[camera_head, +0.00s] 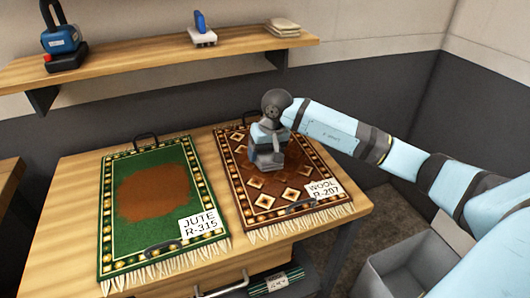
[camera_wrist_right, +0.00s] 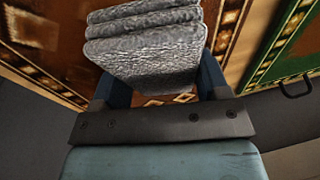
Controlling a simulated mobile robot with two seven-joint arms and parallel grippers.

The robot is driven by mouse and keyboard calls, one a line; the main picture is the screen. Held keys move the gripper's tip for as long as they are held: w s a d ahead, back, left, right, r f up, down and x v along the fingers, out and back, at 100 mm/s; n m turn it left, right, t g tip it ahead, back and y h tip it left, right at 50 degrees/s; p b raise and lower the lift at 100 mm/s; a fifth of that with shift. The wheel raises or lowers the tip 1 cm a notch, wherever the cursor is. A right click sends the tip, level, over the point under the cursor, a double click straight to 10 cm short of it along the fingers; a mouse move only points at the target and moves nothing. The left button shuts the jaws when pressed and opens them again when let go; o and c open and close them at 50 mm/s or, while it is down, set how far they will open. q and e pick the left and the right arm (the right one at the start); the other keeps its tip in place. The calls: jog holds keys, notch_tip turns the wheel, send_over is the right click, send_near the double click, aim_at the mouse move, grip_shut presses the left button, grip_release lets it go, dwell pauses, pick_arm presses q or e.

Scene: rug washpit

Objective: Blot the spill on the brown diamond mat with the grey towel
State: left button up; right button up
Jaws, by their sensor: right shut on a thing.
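The brown diamond mat (camera_head: 292,185), tagged WOOL R-207, lies flat on the right of the wooden table; it also shows in the right wrist view (camera_wrist_right: 50,45). Its middle looks darker and its diamonds duller around my gripper, but the spill's outline is unclear. My right gripper (camera_head: 267,160) points down over the mat's upper middle. In the right wrist view, its blue fingers (camera_wrist_right: 156,80) are shut on the folded grey towel (camera_wrist_right: 150,45). The towel is mostly hidden in the head view, and I cannot tell whether it touches the mat. My left gripper is out of view.
A green mat (camera_head: 122,240) with a large reddish-brown patch, tagged JUTE R-315, lies to the left. The table (camera_head: 75,200) has bare wood left of it. A shelf (camera_head: 130,58) behind holds a blue device, a brush-like item and folded cloths (camera_head: 283,27). A grey bin (camera_head: 400,270) stands at lower right.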

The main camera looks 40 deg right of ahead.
jog(key=shift+f+b, duration=0.55)
jog(key=shift+f, duration=0.1)
dwell(0.3)
jog(key=shift+s+f+b, duration=0.1)
jog(key=shift+f+b, duration=0.05)
jog(key=shift+b, duration=0.15)
dwell(1.7)
jog(key=shift+r+p, duration=1.65)
jog(key=shift+r, duration=2)
jog(key=shift+d, duration=0.15)
